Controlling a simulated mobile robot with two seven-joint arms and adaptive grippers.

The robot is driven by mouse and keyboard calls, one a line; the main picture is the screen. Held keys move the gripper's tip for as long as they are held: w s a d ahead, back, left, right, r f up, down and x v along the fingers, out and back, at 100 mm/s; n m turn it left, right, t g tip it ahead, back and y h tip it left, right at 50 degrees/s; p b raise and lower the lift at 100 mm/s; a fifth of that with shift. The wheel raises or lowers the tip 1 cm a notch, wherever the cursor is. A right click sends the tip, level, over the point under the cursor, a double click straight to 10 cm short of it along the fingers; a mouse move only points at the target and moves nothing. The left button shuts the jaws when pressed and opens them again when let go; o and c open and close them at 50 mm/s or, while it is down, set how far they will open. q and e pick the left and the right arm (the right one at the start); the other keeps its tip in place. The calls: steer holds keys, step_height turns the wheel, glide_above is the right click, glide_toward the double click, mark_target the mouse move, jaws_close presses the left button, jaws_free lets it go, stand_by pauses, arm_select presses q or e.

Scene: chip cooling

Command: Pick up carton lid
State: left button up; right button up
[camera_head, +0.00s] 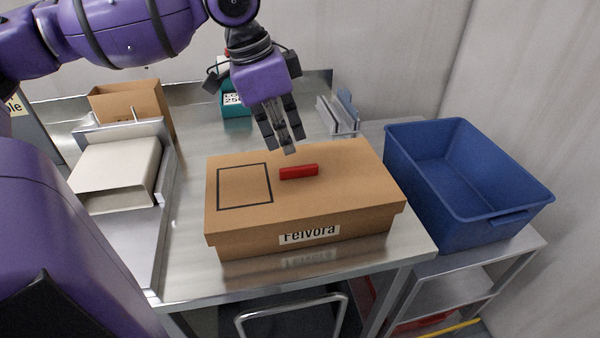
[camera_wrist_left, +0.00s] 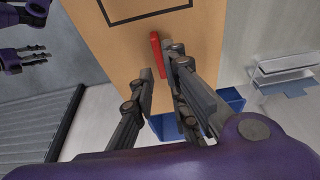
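The carton lid (camera_head: 330,200) is brown cardboard with a black square outline and a red handle (camera_head: 299,172) on top. It sits closed on the carton, whose front carries a "Felvora" label (camera_head: 309,234). My left gripper (camera_head: 285,148) points down just behind and above the red handle. In the left wrist view its fingers (camera_wrist_left: 161,66) are apart with nothing between them. The red handle (camera_wrist_left: 158,55) lies just beyond the fingertips there; contact cannot be told. My right gripper (camera_wrist_left: 24,57) shows at the left of the wrist view, open and empty, and is out of the head view.
A blue bin (camera_head: 467,185) stands right of the carton on a lower shelf. An open cardboard box (camera_head: 130,105) and a beige tray-like unit (camera_head: 116,170) are at the left. A teal box (camera_head: 236,104) and a metal rack (camera_head: 340,113) stand behind the carton.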

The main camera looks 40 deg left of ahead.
mark_target(299, 166)
arm_select(q)
steer(key=shift+d+f+b, duration=0.2)
steer(key=shift+f+b, duration=0.05)
steer(key=shift+f, duration=0.3)
steer(key=shift+d+f+b, duration=0.15)
steer(key=shift+f+b, duration=0.1)
steer(key=shift+f, duration=0.25)
steer(key=b+x, duration=0.3)
steer(key=shift+w+f, duration=0.2)
steer(key=shift+w, duration=0.1)
steer(key=shift+w+d+f+b, duration=0.1)
steer(key=shift+f+b, duration=0.2)
steer(key=shift+b, duration=0.05)
steer(key=shift+f, duration=0.15)
jaws_close()
arm_select(e)
steer(key=shift+s+a+f, duration=0.1)
steer(key=shift+s+f, duration=0.2)
steer(key=shift+f, duration=0.55)
steer(key=shift+s+d+f, duration=0.1)
steer(key=shift+s+f, duration=0.2)
steer(key=shift+f, duration=0.5)
steer(key=shift+s+a+f, duration=0.1)
steer(key=shift+s+f, duration=0.2)
steer(key=shift+f, duration=0.55)
